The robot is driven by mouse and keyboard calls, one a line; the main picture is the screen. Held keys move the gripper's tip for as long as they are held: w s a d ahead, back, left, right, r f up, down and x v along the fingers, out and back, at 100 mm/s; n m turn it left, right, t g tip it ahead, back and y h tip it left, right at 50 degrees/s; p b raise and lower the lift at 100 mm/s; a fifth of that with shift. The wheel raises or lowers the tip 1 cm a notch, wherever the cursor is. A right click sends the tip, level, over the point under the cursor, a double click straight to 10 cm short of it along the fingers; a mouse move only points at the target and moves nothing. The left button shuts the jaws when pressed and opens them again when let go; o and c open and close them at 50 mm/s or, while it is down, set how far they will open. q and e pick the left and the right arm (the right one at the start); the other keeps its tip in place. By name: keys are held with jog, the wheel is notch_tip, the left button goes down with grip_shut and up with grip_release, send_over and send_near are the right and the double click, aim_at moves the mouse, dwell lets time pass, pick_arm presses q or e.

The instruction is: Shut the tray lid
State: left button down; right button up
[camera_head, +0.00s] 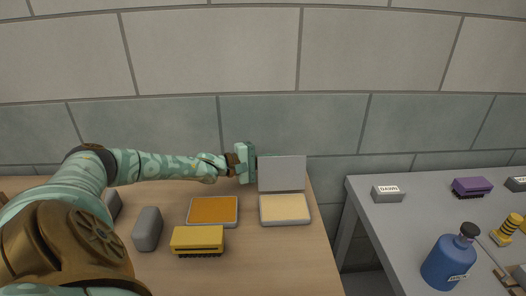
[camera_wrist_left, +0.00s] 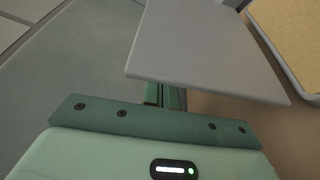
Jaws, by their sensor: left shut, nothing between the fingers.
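A shallow grey tray with a cream inside (camera_head: 285,222) lies on the wooden table near its right edge. Its grey lid (camera_head: 282,173) stands open and roughly upright at the tray's back edge. The lid (camera_wrist_left: 205,50) also fills the upper middle of the left wrist view, with part of the tray (camera_wrist_left: 292,35) at the upper right. My left gripper (camera_head: 250,164) is shut and empty just left of the lid; whether it touches the lid I cannot tell. Its fingers (camera_wrist_left: 166,96) are partly hidden by the lid in the wrist view. My right gripper is not in view.
An orange-filled tray (camera_head: 213,211), a yellow brush (camera_head: 198,241) and a grey block (camera_head: 148,229) lie left of the tray. A gap separates the wooden table from a grey table (camera_head: 385,230) holding a blue bottle (camera_head: 448,264) and a purple brush (camera_head: 472,187). A wall stands behind.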

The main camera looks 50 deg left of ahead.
pick_arm(q)
jog(key=shift+s+d+r, duration=0.4)
jog(key=shift+s+d, duration=0.15)
jog(key=shift+s, duration=0.05)
jog(key=shift+d+f, duration=0.1)
jog(key=shift+f, duration=0.05)
jog(key=shift+p, duration=0.3)
